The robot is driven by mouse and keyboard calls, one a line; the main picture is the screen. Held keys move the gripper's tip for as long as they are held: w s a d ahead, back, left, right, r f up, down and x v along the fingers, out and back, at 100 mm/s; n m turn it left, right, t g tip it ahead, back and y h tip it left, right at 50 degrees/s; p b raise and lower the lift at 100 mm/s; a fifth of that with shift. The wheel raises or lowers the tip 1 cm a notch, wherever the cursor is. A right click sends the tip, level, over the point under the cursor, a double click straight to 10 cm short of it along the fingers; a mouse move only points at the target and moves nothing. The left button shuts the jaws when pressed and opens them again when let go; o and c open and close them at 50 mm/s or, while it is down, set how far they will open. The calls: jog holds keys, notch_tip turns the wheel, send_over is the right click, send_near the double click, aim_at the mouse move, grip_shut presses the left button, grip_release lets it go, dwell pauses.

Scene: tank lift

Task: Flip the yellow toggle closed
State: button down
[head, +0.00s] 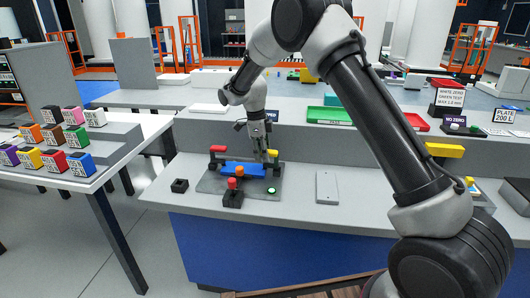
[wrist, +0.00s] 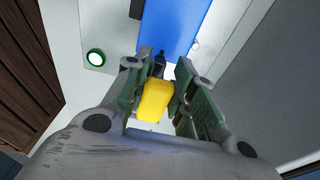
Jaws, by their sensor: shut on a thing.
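The yellow toggle (head: 272,154) stands at the right end of the blue bar (head: 243,168) on a grey base plate. In the wrist view the yellow toggle (wrist: 155,101) is a rounded cap between both finger pads, with a dark stem beyond it. My gripper (head: 263,157) points down over it from behind. In the wrist view my gripper (wrist: 157,82) is shut on the yellow toggle. The fingers partly hide the toggle's base, so I cannot tell its exact tilt.
A red toggle (head: 218,149) stands at the bar's left end.

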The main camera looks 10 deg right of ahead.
jog(key=shift+f, duration=0.2)
dwell(0.4)
jog(key=c, duration=1.2)
grip_release()
jog(key=shift+a, duration=0.1)
jog(key=shift+o, duration=0.2)
notch_tip(320, 180, up, 12)
jog(key=a, duration=0.2)
jog(key=shift+w, duration=0.4)
jog(key=shift+f, duration=0.1)
